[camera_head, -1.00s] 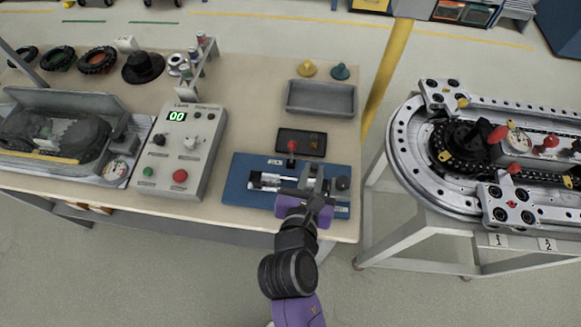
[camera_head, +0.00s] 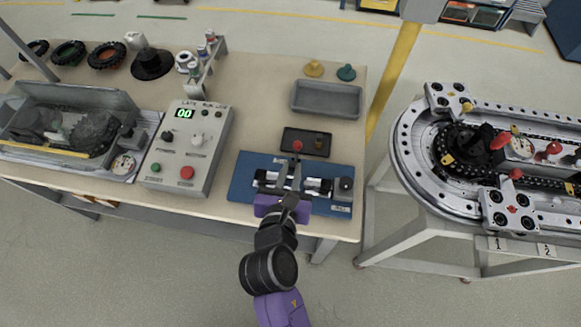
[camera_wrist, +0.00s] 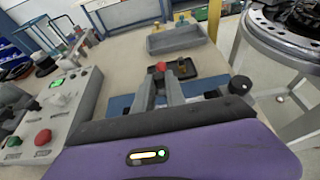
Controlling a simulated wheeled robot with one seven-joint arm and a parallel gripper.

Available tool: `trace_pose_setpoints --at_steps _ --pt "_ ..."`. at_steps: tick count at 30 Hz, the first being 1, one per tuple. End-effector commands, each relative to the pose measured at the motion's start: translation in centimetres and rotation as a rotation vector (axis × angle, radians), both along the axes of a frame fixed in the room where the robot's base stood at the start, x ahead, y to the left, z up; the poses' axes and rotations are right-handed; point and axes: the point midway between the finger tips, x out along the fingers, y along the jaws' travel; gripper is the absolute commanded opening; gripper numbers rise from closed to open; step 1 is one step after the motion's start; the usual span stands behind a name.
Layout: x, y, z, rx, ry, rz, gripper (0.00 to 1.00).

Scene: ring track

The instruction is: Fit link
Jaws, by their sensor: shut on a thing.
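A blue fixture (camera_head: 240,190) lies at the front right of the bench, with shiny metal cylindrical parts (camera_head: 318,186) along it and a black knob (camera_head: 346,184) at its right end. My gripper (camera_head: 291,168) reaches over the middle of the fixture. The fingers hide part of the fixture, and I cannot make out a separate link.
A small black tray (camera_head: 289,138) and a grey bin (camera_head: 326,100) sit behind the fixture. A control box (camera_head: 210,150) showing 00 stands left. The oval ring track (camera_head: 405,165) is on a separate stand to the right, across a gap.

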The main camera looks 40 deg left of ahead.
Motion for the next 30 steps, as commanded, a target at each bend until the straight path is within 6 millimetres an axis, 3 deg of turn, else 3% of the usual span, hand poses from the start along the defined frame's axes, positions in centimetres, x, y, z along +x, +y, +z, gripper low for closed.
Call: trace_pose_setpoints --at_steps 16,30 --pt "0.0 0.0 -5.1 0.0 0.001 0.001 0.0" --pt "0.0 0.0 -5.7 0.0 0.0 0.001 0.0"
